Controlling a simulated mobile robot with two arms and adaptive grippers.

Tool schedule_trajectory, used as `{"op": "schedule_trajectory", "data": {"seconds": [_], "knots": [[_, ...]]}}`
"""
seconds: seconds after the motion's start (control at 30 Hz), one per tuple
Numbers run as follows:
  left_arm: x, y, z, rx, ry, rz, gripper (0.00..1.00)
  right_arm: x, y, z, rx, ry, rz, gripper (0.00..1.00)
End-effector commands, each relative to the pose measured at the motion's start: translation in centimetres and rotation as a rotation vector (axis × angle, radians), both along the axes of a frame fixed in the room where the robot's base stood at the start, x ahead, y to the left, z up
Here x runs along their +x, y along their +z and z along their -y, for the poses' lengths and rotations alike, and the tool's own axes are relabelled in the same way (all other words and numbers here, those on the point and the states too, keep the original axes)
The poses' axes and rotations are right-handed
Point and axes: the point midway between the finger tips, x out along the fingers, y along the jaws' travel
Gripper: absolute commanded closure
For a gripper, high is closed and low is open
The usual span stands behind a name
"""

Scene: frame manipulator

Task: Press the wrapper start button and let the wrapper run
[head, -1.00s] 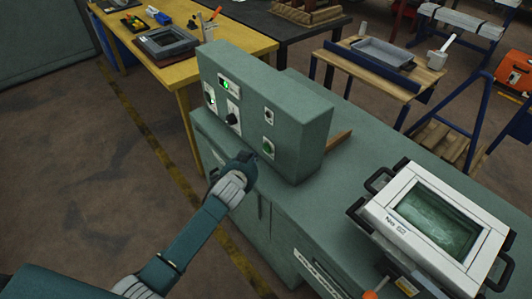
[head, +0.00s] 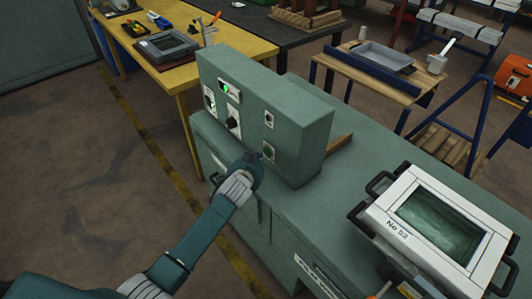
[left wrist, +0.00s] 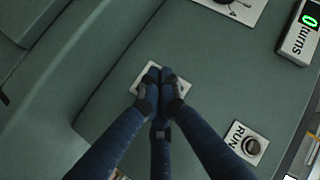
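The green control box (head: 295,125) of the wrapper stands on a green cabinet. A green button (head: 268,152) sits low on the right of its face. My left gripper (head: 256,160) is right in front of this button. In the left wrist view, the fingertips (left wrist: 160,80) are together with nothing between them, over a small white plate (left wrist: 150,72) that they largely cover. Whether they touch or press the button cannot be told. A RUN plate with a round lamp (left wrist: 250,146) looks unlit. The turns display (left wrist: 308,18) shows a green 0. My right gripper is out of view.
A white-framed unit with a window (head: 440,225) and black handles lies on the cabinet to the right. A dark knob (head: 232,122) is left of the button. A yellow table (head: 235,48) and a wooden-topped bench (head: 375,80) stand behind.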

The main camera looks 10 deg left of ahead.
Motion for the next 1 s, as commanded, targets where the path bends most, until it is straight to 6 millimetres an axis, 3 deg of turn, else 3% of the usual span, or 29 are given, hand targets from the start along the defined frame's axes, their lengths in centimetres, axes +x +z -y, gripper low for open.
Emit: {"op": "schedule_trajectory", "data": {"seconds": [1.0], "knots": [[0.66, 0.01, 0.49, 0.0, 0.0, 0.0, 1.0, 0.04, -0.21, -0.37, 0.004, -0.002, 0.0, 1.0]]}}
